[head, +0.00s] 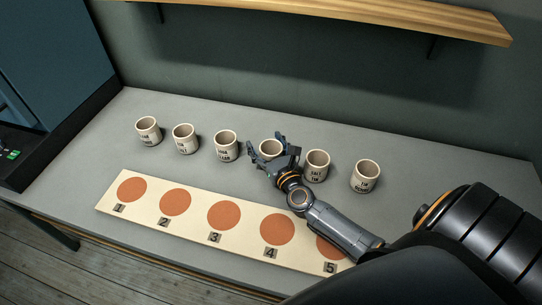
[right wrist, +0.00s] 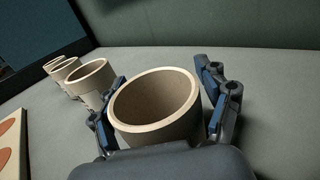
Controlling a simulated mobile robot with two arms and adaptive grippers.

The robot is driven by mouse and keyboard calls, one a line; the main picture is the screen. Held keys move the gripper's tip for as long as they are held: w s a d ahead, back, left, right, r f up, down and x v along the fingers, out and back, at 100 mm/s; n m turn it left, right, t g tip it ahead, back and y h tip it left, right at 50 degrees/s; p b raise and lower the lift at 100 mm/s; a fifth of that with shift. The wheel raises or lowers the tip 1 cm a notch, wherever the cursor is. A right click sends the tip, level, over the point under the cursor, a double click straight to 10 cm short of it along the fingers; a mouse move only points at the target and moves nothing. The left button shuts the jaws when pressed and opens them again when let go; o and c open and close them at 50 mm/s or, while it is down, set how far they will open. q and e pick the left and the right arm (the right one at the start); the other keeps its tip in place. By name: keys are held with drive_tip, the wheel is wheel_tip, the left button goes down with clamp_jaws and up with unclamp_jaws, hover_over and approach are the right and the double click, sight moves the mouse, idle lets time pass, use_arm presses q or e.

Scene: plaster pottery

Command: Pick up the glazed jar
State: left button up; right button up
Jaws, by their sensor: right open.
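Several similar cream jars with dark lettering stand upright in a row on the grey table. The pictures do not let me tell which one is the glazed jar. My right gripper (head: 266,151) is open at the fourth jar from the left (head: 271,145), whose front it partly hides. In the right wrist view this jar (right wrist: 156,105) stands between the two open fingers (right wrist: 162,100), its rim facing up and its inside empty. I cannot tell whether the fingers touch it. My left gripper is in neither view.
Jars stand close on both sides: the third (head: 226,146) to the left and the fifth (head: 317,166) to the right. A cream board (head: 147,216) with numbered orange circles lies in front. A wooden shelf (head: 350,15) hangs on the back wall. The table behind the row is clear.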

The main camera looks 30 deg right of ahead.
drive_tip(key=c, duration=1.3)
drive_tip(key=shift+c, duration=0.9)
